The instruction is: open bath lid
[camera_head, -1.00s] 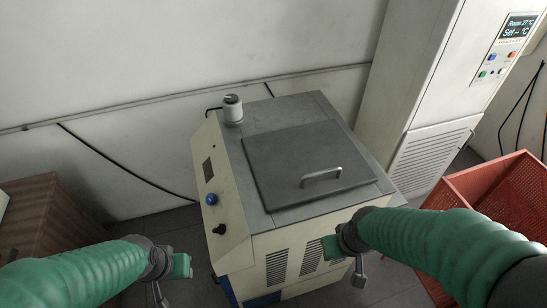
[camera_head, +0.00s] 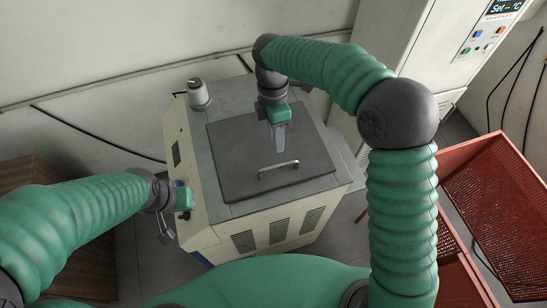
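The bath (camera_head: 230,208) is a cream and grey cabinet in the middle of the view. Its dark grey lid (camera_head: 232,160) lies flat and closed on top, with a metal bar handle (camera_head: 278,169) near the front edge. My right gripper (camera_head: 280,145) points down above the lid, a little behind the handle; its fingers look close together, but I cannot tell whether they are open or shut. My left gripper (camera_head: 176,228) is beside the bath's control panel at the left, and its finger state is unclear.
A red perforated crate (camera_head: 490,190) is at the right. A tall cream cabinet (camera_head: 420,50) with a display stands behind right. A brown wooden box (camera_head: 35,185) is at the left.

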